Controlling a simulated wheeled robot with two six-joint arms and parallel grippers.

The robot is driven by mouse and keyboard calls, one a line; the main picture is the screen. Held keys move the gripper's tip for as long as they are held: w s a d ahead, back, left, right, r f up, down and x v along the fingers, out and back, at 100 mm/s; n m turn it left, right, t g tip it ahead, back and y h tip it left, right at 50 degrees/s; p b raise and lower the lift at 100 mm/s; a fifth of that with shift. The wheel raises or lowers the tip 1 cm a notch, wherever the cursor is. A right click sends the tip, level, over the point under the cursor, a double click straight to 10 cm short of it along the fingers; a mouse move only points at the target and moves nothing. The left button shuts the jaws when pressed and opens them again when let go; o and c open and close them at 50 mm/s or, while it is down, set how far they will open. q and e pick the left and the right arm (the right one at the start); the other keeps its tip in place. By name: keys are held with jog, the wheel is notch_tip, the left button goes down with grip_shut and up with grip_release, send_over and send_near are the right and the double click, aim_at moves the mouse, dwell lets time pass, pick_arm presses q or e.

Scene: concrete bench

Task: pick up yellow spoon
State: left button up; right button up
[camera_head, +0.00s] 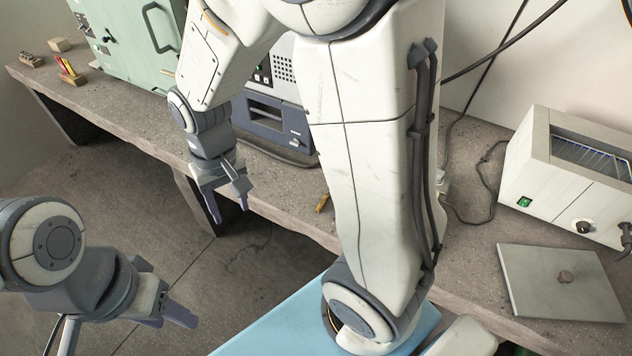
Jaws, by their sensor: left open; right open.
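A small yellow object (322,203) lies on the bench near its front edge, just left of my large white arm link. It may be the yellow spoon, but it is too small and too close to my arm to make out its full shape. My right gripper (230,204) is open and empty, pointing down by the bench's front edge, to the left of the yellow object and apart from it. My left gripper (173,315) is open and empty at the lower left, over the floor and well away from the bench top.
The concrete bench (275,206) runs diagonally across the view. A green cabinet (130,45) and a grey-blue machine (268,118) stand at its back. A white device (565,185) and a flat grey plate (540,275) are at the right. Cables trail nearby. Small blocks sit far left.

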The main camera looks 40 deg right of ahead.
jog(key=w+d+f+m, duration=0.3)
jog(key=w+d, duration=0.2)
jog(key=d, duration=0.2)
jog(key=m+p, duration=0.2)
jog(key=m, duration=0.7)
send_over(324, 199)
notch_tip(324, 199, down, 17)
jog(key=shift+r, duration=0.2)
jog(key=shift+f, duration=0.6)
notch_tip(324, 199, down, 4)
jog(key=shift+d+p, duration=0.15)
jog(key=shift+p, duration=0.65)
jog(key=shift+f, duration=0.6)
grip_shut()
